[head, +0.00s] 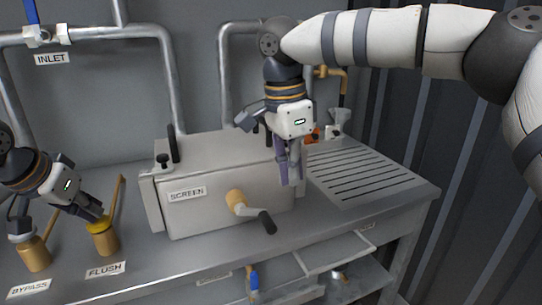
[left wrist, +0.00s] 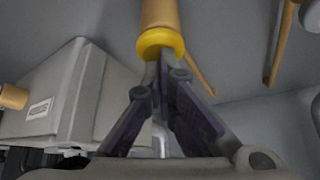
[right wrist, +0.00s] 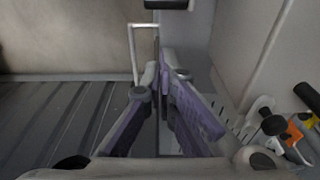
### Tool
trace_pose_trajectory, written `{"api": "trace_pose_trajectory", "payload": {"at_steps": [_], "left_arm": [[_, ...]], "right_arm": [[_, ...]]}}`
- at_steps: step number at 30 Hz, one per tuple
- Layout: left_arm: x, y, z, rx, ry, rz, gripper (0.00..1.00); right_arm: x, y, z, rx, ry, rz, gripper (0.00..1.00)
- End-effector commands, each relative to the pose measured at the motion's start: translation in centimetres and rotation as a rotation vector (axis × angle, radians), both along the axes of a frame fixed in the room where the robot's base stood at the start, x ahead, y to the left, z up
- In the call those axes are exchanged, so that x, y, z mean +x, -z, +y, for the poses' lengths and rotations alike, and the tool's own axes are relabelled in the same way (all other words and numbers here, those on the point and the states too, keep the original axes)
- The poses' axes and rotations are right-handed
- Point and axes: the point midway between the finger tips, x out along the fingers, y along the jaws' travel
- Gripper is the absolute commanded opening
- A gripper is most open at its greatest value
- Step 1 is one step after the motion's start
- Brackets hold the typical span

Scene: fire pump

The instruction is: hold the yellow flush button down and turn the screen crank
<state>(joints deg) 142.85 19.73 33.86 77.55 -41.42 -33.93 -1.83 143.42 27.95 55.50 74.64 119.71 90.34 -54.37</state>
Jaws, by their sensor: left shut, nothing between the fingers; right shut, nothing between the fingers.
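The flush post (head: 106,243) is a wooden-coloured cylinder with a yellow button (head: 101,226) on top, behind the FLUSH label. My left gripper (head: 103,217) is shut and empty, its fingertips at the yellow button. In the left wrist view the tips overlap the yellow button (left wrist: 160,40); I cannot tell how far it is pressed. The screen crank (head: 250,211) sticks out from the front of the grey SCREEN box (head: 220,208), with a tan hub and a black handle pointing down right. My right gripper (head: 291,182) is shut and empty, above and right of the crank, apart from it.
A BYPASS post (head: 35,254) stands left of the flush post, with thin tan levers behind both. A slatted drainboard (head: 365,178) lies right of the box. Small orange and white items (head: 325,133) sit behind my right gripper. Pipes run along the back wall.

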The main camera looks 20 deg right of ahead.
Motion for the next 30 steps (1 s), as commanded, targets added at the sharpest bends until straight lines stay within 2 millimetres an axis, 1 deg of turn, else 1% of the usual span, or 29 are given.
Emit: {"api": "trace_pose_trajectory", "payload": {"at_steps": [1, 5, 6, 10, 16, 30], "left_arm": [[-0.1, 0.2, 0.0, 0.001, 0.0, 0.005, 0.0], [-0.1, 0.2, 0.0, 0.002, 0.001, 0.005, 0.0], [-0.1, 0.2, 0.0, 0.001, 0.0, 0.005, 0.0], [-0.1, 0.2, 0.0, 0.001, 0.001, 0.004, 0.0], [-0.1, 0.2, 0.0, 0.001, 0.001, 0.004, 0.0], [-0.1, 0.2, 0.0, 0.001, 0.001, 0.004, 0.0]], "right_arm": [[-0.1, 1.2, -0.2, 0.0, -0.001, 0.004, 0.0], [-0.1, 3.9, -0.5, 0.001, -0.002, 0.004, 0.0], [-0.1, 4.4, 0.2, 0.0, -0.004, 0.002, 0.0], [0.0, 5.8, 1.4, 0.0, -0.002, 0.001, 0.0], [0.0, 6.6, 2.1, 0.001, -0.001, -0.001, 0.0], [0.0, 6.9, 2.0, 0.028, 0.0, 0.002, 0.0]]}}
